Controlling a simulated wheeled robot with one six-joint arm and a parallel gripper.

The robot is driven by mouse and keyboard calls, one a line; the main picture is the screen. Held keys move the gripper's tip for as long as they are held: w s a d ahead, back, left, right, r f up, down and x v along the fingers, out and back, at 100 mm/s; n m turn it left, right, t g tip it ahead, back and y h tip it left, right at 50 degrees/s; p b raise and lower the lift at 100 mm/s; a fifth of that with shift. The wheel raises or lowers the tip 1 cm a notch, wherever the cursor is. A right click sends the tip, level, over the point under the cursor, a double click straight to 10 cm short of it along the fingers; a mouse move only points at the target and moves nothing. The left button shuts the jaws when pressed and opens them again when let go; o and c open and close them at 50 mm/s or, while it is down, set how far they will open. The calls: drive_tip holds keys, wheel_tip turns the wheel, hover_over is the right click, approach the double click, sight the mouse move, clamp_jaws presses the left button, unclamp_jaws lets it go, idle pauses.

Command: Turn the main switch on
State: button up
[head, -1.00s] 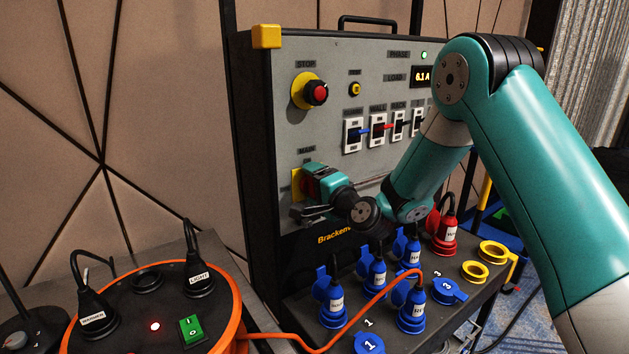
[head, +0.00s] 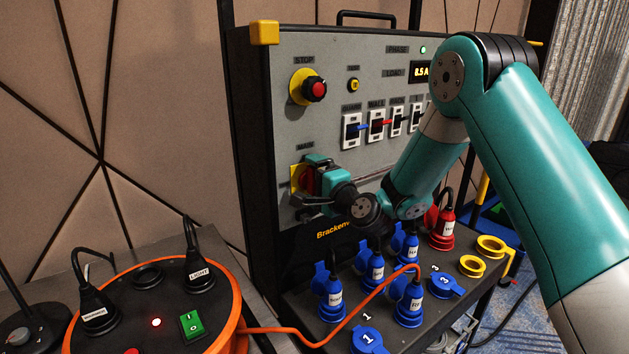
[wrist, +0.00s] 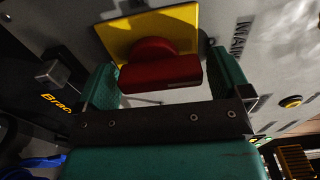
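The main switch has a red rotary handle on a yellow plate (head: 296,179), low on the left of the grey panel. In the wrist view the red handle (wrist: 160,73) lies lengthwise across the gap between my fingers, with the yellow plate (wrist: 120,38) behind it. The MAIN lettering beside it shows that the handle runs up and down on the panel. My gripper (head: 318,180) is at the switch. In the wrist view my gripper (wrist: 162,82) has its teal fingers wide apart, one past each end of the handle. A small gap shows at the right finger; contact at the left is unclear.
A red stop button (head: 314,89) and a row of breakers (head: 376,124) are above the switch. Blue plugs (head: 331,292) and a red plug (head: 442,230) stand on the ledge below. An orange-rimmed cable reel (head: 240,290) is at the lower left.

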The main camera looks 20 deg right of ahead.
drive_tip(key=shift+s+d+f+b, duration=0.1)
drive_tip(key=shift+s+f+b, duration=0.1)
drive_tip(key=shift+s+b, duration=0.45)
drive_tip(key=b+v, duration=1.4)
drive_tip(key=v, duration=0.2)
drive_tip(key=shift+r+b, duration=0.25)
drive_tip(key=shift+b, duration=0.15)
